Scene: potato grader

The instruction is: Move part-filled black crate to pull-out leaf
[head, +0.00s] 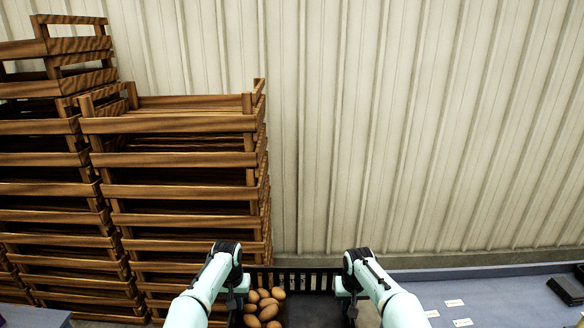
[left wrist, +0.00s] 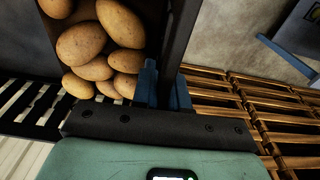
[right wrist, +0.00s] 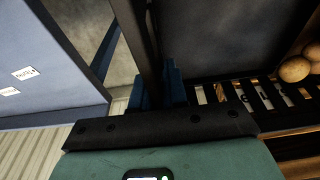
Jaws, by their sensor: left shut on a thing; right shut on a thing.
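The black crate (head: 310,277) with slatted walls is at the bottom middle of the head view, between my two arms. Several brown potatoes (head: 264,306) lie in its left part; the right part of its floor is bare. My left gripper (head: 240,291) is shut on the crate's left wall, and its blue fingers straddle the rim in the left wrist view (left wrist: 164,88). My right gripper (head: 346,292) is shut on the right wall, as the right wrist view (right wrist: 161,88) shows. The crate's near side is out of the head view. I cannot make out which surface is the pull-out leaf.
A blue-grey table top (head: 500,293) with white labels (head: 454,303) lies to the right, with a small black object (head: 566,290) at its far right. Tall stacks of wooden crates (head: 185,190) stand at the left. A ribbed pale wall (head: 400,130) closes off the back.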

